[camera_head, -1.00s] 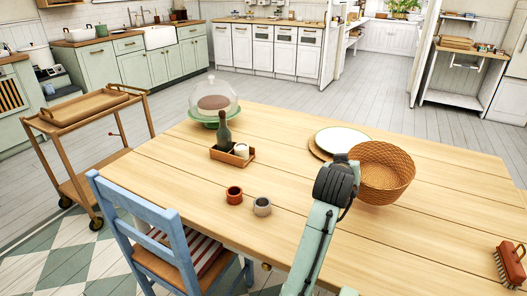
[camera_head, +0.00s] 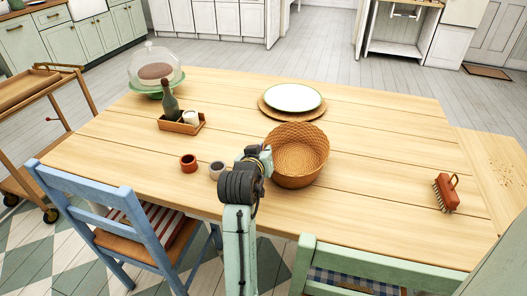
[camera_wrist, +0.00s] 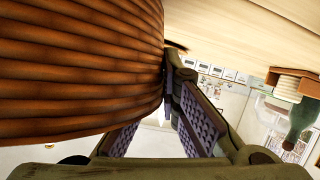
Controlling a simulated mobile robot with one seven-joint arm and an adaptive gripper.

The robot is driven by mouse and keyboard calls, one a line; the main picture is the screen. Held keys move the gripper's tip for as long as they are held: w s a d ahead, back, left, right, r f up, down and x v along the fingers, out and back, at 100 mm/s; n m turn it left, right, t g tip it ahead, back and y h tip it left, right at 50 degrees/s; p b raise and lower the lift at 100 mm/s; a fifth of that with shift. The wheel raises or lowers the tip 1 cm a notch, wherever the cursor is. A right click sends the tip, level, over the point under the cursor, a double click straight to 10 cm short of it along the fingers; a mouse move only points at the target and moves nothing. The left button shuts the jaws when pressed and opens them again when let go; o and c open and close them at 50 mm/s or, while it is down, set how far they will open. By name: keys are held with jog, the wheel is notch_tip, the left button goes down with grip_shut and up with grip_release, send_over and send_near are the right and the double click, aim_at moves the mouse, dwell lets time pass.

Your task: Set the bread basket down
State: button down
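The bread basket (camera_head: 297,150) is a round, woven, orange-brown basket. In the head view it is over the table in front of the white plate, its open side showing. I cannot tell whether its bottom touches the wood. My gripper is mostly hidden behind my arm and the basket in the head view. In the wrist view the basket's ribbed wall (camera_wrist: 75,70) fills the upper left, and my gripper's (camera_wrist: 170,85) two padded fingers close in at its edge. They appear shut on the basket's rim; the exact contact is hidden.
The table (camera_head: 375,175) has free room right of the basket. A white plate (camera_head: 292,97) on a woven mat lies behind it. A red cup (camera_head: 188,163) and a grey cup (camera_head: 217,170) stand to the left. A brush (camera_head: 446,193) lies far right. Chairs (camera_head: 375,262) line the front.

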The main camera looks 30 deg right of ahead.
jog(key=shift+f, duration=0.35)
jog(key=shift+f, duration=0.15)
jog(key=c, duration=1.8)
grip_release()
jog(key=shift+r, duration=0.2)
jog(key=p+v, duration=0.1)
jog(key=v, duration=1.1)
jog(key=shift+p, duration=0.4)
jog(key=shift+f, duration=0.1)
